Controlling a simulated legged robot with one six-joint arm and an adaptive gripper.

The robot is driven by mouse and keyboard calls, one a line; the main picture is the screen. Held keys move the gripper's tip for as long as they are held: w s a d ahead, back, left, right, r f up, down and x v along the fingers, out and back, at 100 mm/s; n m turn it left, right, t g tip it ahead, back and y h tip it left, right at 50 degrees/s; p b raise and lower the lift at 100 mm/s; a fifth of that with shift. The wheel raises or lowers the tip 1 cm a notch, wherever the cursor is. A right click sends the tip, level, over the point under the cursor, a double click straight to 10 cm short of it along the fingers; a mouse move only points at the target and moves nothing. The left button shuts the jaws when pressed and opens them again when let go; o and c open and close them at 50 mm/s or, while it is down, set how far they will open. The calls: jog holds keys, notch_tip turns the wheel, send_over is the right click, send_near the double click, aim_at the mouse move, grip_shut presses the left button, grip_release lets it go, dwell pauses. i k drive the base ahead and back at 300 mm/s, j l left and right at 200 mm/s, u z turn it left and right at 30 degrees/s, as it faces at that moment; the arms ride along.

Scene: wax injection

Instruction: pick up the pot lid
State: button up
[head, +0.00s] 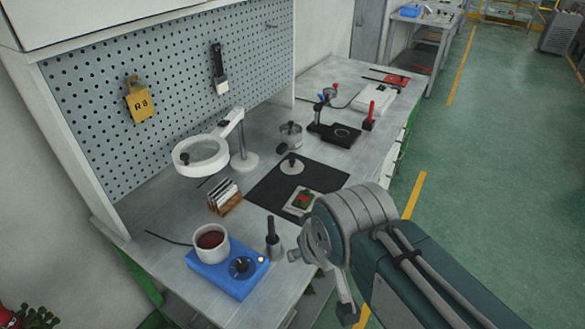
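A pale, round lid with a dark knob (291,168) lies flat on a black mat (265,190) in the middle of the bench. It looks like the pot lid. The white pot (209,255), uncovered, with reddish-brown contents, stands on a blue heater (238,281) at the near left of the bench. My gripper (325,275) is at the lower centre of the picture, nearer to me than the lid and apart from it.
A magnifier lamp (201,156) stands left of the mat. A wooden rack (226,203) and a dark upright tool (273,240) stand on the near bench. A pale block (291,204) with a green and red piece lies at the mat's near edge. A metal pot (290,136) stands behind the lid.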

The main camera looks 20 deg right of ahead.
aim_at(291, 166)
jog(key=k+l+u, duration=0.1)
jog(key=l, duration=0.25)
jog(key=k+l+u, duration=0.1)
jog(key=k+l, duration=0.15)
jog(key=k+l+u, duration=0.1)
jog(key=l, duration=0.35)
jog(key=i+l+u, duration=0.15)
jog(key=l, duration=0.4)
jog(key=l+u, duration=0.1)
jog(key=l, duration=0.5)
jog(key=i+l+u, duration=0.15)
jog(key=i, duration=0.25)
jog(key=i+l+u, duration=0.1)
jog(key=i+l, duration=0.2)
jog(key=i, duration=0.1)
